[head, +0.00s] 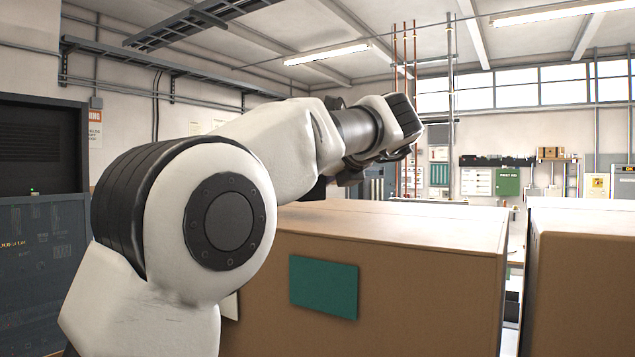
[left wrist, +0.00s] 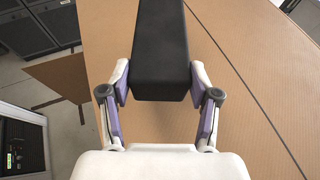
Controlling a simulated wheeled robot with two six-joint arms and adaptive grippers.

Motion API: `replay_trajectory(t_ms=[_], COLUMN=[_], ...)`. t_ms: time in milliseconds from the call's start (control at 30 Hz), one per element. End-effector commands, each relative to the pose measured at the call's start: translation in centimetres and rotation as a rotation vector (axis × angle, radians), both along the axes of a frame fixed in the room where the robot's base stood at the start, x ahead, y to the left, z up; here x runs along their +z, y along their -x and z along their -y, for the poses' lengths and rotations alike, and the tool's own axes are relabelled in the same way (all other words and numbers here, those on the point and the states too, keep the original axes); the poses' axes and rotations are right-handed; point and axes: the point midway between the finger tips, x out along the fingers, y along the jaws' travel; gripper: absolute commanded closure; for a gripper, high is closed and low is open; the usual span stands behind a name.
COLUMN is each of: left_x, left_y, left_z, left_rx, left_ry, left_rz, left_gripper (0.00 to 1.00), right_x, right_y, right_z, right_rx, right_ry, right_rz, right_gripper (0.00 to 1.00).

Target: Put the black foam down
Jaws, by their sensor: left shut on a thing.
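In the left wrist view, my left gripper (left wrist: 160,85) is shut on the black foam (left wrist: 161,40), a long dark block. The two purple-padded fingers press on its sides near its close end. The rest of the foam reaches away past the fingertips to the top edge of that view. Below it is the brown top of a large cardboard box (left wrist: 233,75). I cannot tell whether the foam touches the box top. In the head view my left arm reaches over this box (head: 420,290), and the gripper and foam are mostly hidden behind the wrist. My right gripper is in neither view.
A green patch (head: 323,287) is on the box's front side. A second cardboard box (head: 585,290) stands to the right, past a narrow gap. Dark equipment cabinets (head: 40,230) stand at the left. The visible box top around the foam looks clear.

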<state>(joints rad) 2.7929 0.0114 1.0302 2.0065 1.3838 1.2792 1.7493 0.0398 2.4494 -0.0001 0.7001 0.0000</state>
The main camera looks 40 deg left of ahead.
Motion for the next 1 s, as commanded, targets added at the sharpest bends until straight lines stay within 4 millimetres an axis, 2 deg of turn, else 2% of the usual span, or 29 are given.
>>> replay_trajectory(t_ms=[100, 200, 567, 600, 633, 667, 1000], left_x=[-2.2, -3.3, -4.0, -3.8, -3.8, -3.8, -3.5], left_y=[0.1, 0.1, 0.1, 0.1, 0.1, 0.1, 0.1], left_z=[0.1, 0.1, 0.1, 0.1, 0.1, 0.1, 0.1], left_rx=[-0.001, 0.0, 0.0, 0.0, 0.0, 0.0, 0.0], left_ry=[0.0, -0.001, 0.0, 0.0, 0.0, 0.0, 0.0], left_rz=[-0.005, -0.002, 0.0, 0.0, 0.0, 0.0, 0.0], left_gripper=[0.54, 0.54, 0.54, 0.28, 0.17, 0.14, 0.14], right_x=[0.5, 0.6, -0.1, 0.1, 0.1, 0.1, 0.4], right_y=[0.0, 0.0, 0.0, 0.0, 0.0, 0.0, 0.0], right_z=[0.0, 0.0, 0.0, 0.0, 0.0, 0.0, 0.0], right_rx=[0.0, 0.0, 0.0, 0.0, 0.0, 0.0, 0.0], right_ry=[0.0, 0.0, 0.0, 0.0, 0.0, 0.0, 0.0], right_rz=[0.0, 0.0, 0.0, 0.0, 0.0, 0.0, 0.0], right_gripper=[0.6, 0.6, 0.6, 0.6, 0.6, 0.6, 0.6])
